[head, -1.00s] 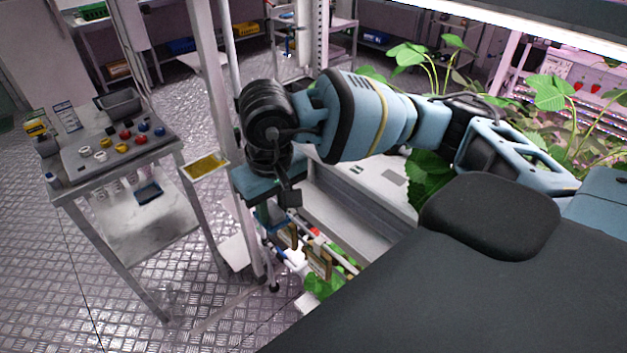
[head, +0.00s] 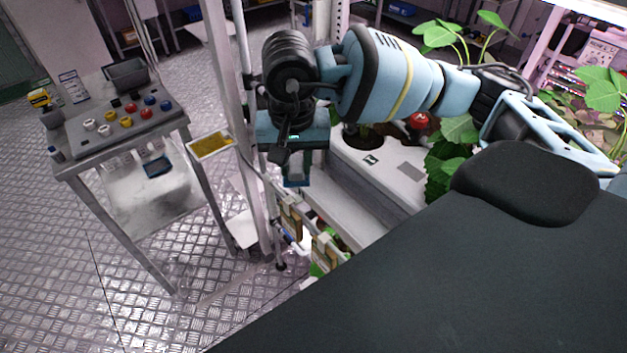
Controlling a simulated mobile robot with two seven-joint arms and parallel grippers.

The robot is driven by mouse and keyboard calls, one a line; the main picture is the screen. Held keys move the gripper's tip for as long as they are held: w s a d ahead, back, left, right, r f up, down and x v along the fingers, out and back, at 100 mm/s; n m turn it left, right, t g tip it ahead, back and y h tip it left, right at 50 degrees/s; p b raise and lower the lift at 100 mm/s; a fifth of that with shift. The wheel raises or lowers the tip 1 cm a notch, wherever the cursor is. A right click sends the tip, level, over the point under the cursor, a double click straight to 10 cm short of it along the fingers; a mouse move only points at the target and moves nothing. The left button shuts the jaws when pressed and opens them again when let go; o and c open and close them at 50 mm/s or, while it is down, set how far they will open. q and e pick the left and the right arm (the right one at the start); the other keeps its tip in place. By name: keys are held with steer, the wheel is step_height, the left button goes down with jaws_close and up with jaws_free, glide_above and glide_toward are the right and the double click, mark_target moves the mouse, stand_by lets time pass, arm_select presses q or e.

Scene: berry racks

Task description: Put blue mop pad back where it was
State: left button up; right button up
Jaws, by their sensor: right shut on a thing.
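My right gripper (head: 295,170) hangs pointing down at the end of my right arm, just right of the metal post. It is shut on a small blue piece (head: 296,183) that I take to be the blue mop pad; the gripper and wrist hide most of it. A dark blue flat item (head: 158,167) lies on the lower shelf of the steel cart (head: 75,163); I cannot tell what it is. My left gripper is not in view.
The metal post (head: 256,160) stands close left of my gripper, with a yellow card (head: 211,146) beside it. A white planter (head: 385,175) with leafy plants is to the right. Brown clips (head: 326,246) on a rail sit below. Metal floor (head: 60,270) is open at the lower left.

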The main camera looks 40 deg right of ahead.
steer(key=m, duration=0.2)
steer(key=w+d+m, duration=0.1)
steer(key=m, duration=0.4)
steer(key=w+d+m+b, duration=0.1)
steer(key=shift+d+r+m+g+h, duration=0.1)
steer(key=shift+r+m+g+h, duration=0.05)
steer(key=shift+m+g+h, duration=0.2)
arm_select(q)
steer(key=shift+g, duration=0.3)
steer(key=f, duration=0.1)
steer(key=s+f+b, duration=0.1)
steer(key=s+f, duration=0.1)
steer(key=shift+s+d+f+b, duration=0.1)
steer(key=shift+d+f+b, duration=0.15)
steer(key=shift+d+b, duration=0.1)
arm_select(e)
steer(key=w+d+r+m, duration=0.1)
steer(key=d+m, duration=0.1)
steer(key=m, duration=0.8)
steer(key=w+d+r+m+g+y, duration=0.1)
steer(key=w+d+m, duration=0.1)
steer(key=m, duration=0.8)
steer(key=shift+d, duration=0.4)
steer(key=shift+m+g, duration=0.25)
steer(key=shift+f, duration=5.05)
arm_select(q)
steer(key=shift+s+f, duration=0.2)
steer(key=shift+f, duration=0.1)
